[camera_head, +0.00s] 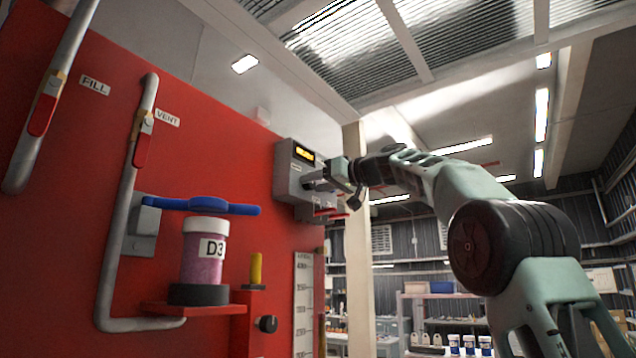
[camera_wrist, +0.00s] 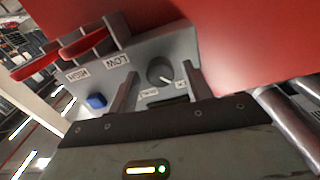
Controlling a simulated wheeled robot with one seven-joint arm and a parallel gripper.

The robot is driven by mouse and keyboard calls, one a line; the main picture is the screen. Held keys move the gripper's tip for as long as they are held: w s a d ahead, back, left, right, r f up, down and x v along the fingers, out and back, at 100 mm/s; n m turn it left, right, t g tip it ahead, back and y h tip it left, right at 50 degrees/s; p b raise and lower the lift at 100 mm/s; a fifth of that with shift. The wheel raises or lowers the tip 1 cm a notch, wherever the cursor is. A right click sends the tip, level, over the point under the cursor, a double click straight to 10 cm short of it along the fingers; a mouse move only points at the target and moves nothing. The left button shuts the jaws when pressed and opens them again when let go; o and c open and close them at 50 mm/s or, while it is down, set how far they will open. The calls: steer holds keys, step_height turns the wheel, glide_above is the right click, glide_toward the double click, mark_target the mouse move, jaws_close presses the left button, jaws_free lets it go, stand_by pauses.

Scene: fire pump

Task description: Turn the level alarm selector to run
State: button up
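The level alarm box (camera_head: 288,178) is a grey box with a lit yellow display, mounted on the red panel in the head view. A round black selector knob (camera_wrist: 160,72) with a white pointer mark shows on its grey face in the wrist view. The pointer slants toward the lower right. Small labels (camera_wrist: 150,92) sit below the knob, too small to read and partly hidden. My gripper (camera_wrist: 159,72) is open, with one finger on each side of the knob in the picture; I cannot tell whether they touch it. In the head view my gripper (camera_head: 322,181) is at the box face.
A blue button (camera_wrist: 96,101) and red switch levers (camera_wrist: 84,45) by the HIGH and LOW labels are left of the knob. The red panel also carries FILL and VENT pipes, a blue handle (camera_head: 205,206) and a D3 jar (camera_head: 204,252). Shelves stand behind.

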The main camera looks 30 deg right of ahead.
steer(key=c, duration=0.8)
steer(key=shift+m, duration=0.4)
steer(key=m, duration=0.3)
steer(key=m+p, duration=0.1)
steer(key=m, duration=0.3)
steer(key=shift+m, duration=0.3)
steer(key=m+p, duration=0.1)
steer(key=m, duration=0.3)
steer(key=shift+m+p, duration=0.3)
steer(key=shift+m, duration=1.4)
